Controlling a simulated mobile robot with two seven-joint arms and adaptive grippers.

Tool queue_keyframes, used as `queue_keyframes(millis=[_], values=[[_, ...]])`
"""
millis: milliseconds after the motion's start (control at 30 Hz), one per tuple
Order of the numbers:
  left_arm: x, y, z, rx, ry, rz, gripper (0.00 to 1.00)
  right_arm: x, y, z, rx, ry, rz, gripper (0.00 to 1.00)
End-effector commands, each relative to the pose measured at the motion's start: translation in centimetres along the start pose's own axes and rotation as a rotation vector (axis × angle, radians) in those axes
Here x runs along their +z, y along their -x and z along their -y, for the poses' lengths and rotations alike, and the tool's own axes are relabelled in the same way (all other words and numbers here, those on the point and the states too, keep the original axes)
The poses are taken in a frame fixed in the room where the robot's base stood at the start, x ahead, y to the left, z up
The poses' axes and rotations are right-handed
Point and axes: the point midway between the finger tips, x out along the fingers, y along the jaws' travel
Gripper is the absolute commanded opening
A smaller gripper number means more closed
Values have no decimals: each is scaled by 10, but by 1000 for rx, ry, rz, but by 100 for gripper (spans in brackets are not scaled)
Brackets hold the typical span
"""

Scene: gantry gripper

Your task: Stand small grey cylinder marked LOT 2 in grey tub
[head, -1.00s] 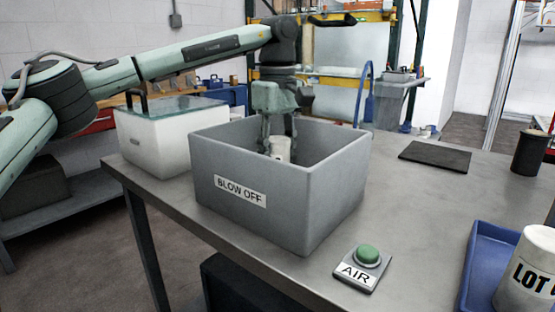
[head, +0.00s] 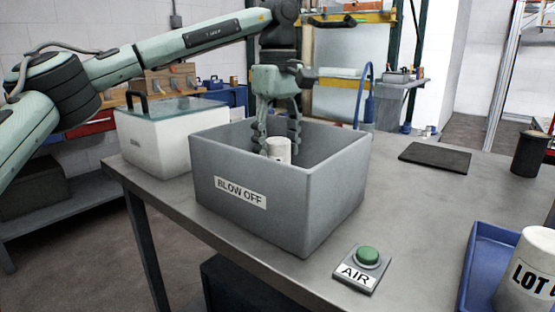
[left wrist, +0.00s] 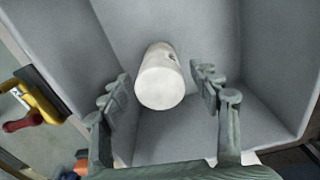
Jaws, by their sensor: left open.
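The grey tub (head: 309,209), labelled BLOW OFF, stands on the metal bench. A small pale cylinder (head: 279,149) shows inside it, upright as far as I see; the tub's front wall hides its lower part. In the left wrist view the cylinder (left wrist: 160,78) has a dark mark on its side, too small to read. My left gripper (head: 279,136) is open above the tub, its fingertips around the cylinder's top, with a gap on each side in the wrist view. A larger pale cylinder (head: 530,275), its label starting LOT, stands at the right, cut by the picture edge. My right gripper is not in view.
A blue tray (head: 483,262) is under the larger cylinder. A green AIR button (head: 367,256) sits in front of the tub. A white box with a glass lid (head: 160,142) stands left. A dark mat (head: 435,156) and a black cup (head: 530,152) lie farther back.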

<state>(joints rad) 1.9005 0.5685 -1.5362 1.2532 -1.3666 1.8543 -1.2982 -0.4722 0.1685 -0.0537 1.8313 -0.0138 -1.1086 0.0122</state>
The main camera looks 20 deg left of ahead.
Motion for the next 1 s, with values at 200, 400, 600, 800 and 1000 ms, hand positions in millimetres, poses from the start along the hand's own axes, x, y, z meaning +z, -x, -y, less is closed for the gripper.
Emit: queue_keyframes(millis=[200, 400, 600, 800, 1000], values=[[1, 51, -1, 1, 0, -1, 63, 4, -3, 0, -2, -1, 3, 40], [0, 82, -1, 0, -1, -1, 63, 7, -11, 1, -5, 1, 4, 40], [0, 92, 0, -1, 0, -1, 63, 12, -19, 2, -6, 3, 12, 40], [0, 92, 0, -2, 0, -1, 63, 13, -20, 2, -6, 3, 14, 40], [0, 92, 0, -1, 0, -1, 63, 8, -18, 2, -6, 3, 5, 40]])
